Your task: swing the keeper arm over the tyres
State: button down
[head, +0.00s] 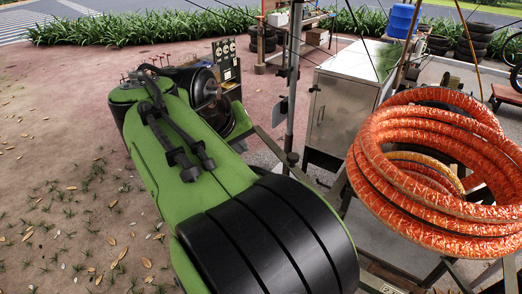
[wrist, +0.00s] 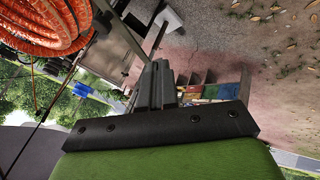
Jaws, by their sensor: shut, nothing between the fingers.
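My gripper (wrist: 160,85) shows in the wrist view with its dark fingers together and nothing between them. In the head view my green and black arm hides it. Black tyres (head: 474,48) are stacked at the back right of the head view, and more tyres (head: 263,40) stand at the back centre. Both stacks are well beyond my arm. I cannot pick out the keeper arm with certainty in either view. The wrist view is tilted, with trees at its lower left.
A large orange hose coil (head: 430,165) hangs at the right, close to my arm; it also shows in the wrist view (wrist: 45,25). A metal cabinet (head: 345,105) and an upright post (head: 294,75) stand beyond my arm. Open dirt ground (head: 60,170) lies at the left.

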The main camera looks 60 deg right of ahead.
jog(key=s+d+f+b, duration=0.2)
jog(key=d+f+b, duration=0.1)
jog(key=d+f, duration=0.5)
jog(key=shift+d, duration=0.65)
jog(key=shift+s+d, duration=0.1)
